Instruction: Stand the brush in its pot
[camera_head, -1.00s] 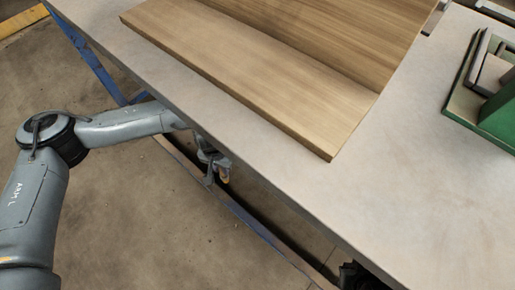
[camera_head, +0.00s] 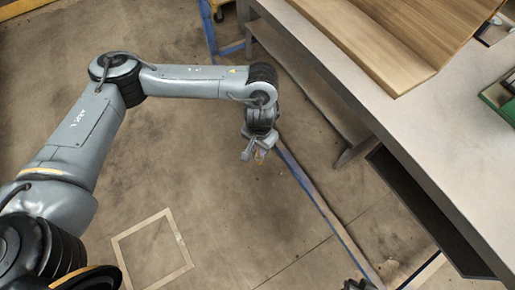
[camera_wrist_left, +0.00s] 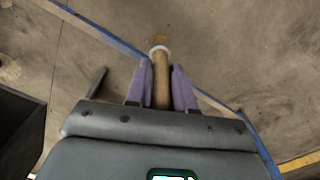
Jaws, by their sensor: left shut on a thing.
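My left gripper (camera_head: 258,150) hangs over open floor, left of the workbench and clear of its edge. In the left wrist view its two purple fingers (camera_wrist_left: 161,88) are shut on the wooden handle of the brush (camera_wrist_left: 161,78). A pale band and a brownish tip show at the brush's far end, beyond the fingers. In the head view only a small brown bit of the brush (camera_head: 261,156) shows below the gripper. The pot is in neither view. My right gripper cannot be made out.
The grey workbench (camera_head: 440,130) fills the right side, with a wooden board (camera_head: 375,45) on it. A green object (camera_head: 497,98) sits at the right edge. A blue frame bar (camera_head: 310,200) runs along the floor. A pale square (camera_head: 152,250) marks the floor at lower left.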

